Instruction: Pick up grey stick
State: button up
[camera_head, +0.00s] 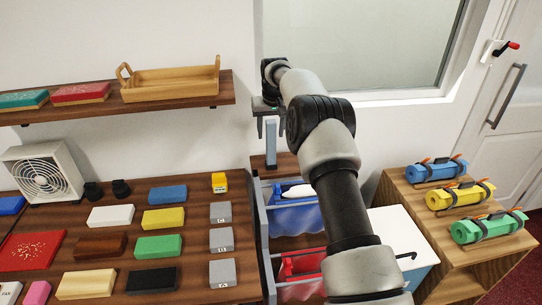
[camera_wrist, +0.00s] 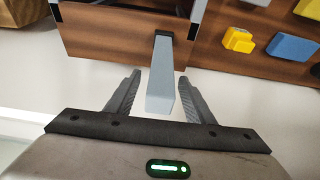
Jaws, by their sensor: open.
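The grey stick (camera_head: 271,145) is a slim, square-edged bar that stands upright at the back of the wooden surface, below the window's left side. In the wrist view the stick (camera_wrist: 161,82) reaches toward me from a dark end piece (camera_wrist: 164,37), its near end between my fingers. My gripper (camera_head: 270,130) is above the stick, fingers pointing down, one on each side of its upper part. In the wrist view my gripper (camera_wrist: 160,80) is open, with a visible gap on both sides of the stick.
A shelf with a wooden tray (camera_head: 170,84) is close on the left. Colored blocks (camera_head: 163,218) lie on the counter left of the stick. A wooden stand (camera_head: 408,205) with colored rolls is at right.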

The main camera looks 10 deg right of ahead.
jog(key=shift+x, duration=1.15)
grip_shut()
jog(key=shift+r, duration=0.1)
notch_tip(320, 180, up, 10)
jog(key=shift+f+p, duration=0.1)
jog(key=shift+p, duration=1.1)
